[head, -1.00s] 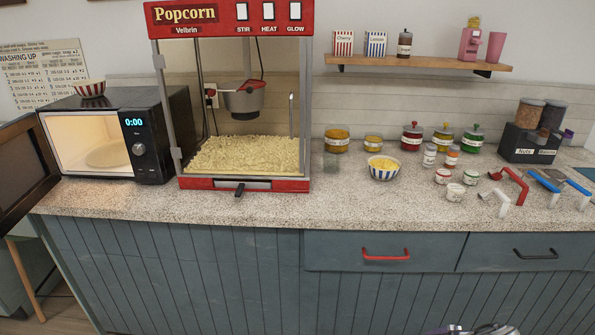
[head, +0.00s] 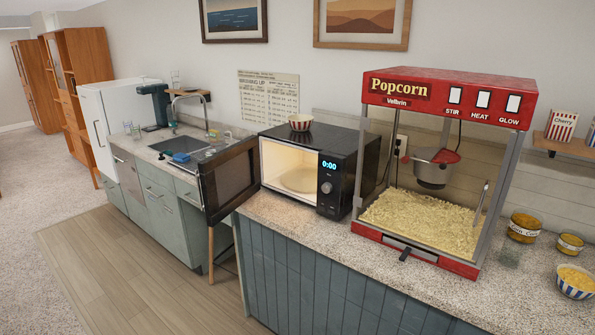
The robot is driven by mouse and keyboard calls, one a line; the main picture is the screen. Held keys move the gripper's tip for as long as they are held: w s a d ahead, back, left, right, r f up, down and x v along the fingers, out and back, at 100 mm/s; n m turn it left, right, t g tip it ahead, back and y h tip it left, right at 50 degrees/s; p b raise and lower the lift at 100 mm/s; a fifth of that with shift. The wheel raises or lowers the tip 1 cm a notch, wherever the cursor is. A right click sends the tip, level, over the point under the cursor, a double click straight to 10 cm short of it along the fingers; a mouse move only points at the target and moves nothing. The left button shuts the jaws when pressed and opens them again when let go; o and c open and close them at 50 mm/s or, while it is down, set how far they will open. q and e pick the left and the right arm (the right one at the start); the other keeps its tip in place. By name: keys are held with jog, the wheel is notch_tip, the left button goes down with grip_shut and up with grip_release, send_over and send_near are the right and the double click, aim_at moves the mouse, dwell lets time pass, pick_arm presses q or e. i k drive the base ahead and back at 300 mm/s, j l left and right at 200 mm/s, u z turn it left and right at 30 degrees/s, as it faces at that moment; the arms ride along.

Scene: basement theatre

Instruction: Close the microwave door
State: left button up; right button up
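The black microwave (head: 345,170) stands on the speckled counter, left of the popcorn machine. Its door (head: 231,180) is swung wide open to the left, past the counter's left end. The lit cavity shows a round plate (head: 300,180) inside. The display reads 0:00, with a round knob below it. A small striped bowl (head: 301,123) sits on top of the microwave. Neither of my grippers shows in the head view.
The red popcorn machine (head: 449,88) stands close to the microwave's right side. A wooden stool leg (head: 211,250) shows below the door. A sink counter (head: 150,153) lies behind at left. Wooden floor (head: 130,265) in front of it is clear.

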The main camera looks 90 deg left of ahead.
aim_at(229, 177)
jog(key=k+j+u, duration=0.1)
jog(key=u, duration=0.3)
jog(key=j+u, duration=0.15)
jog(key=u, duration=0.2)
jog(key=k+j+u, duration=0.2)
jog(key=j, duration=0.25)
jog(key=j+u, duration=0.2)
jog(key=j, duration=0.25)
jog(key=k+j+u, duration=0.1)
jog(key=j+u, duration=0.15)
jog(key=j, duration=0.2)
jog(key=k+j+u, duration=0.1)
jog(key=j, duration=1.5)
jog(key=j+u, duration=0.1)
jog(key=j, duration=1.5)
jog(key=k, duration=0.05)
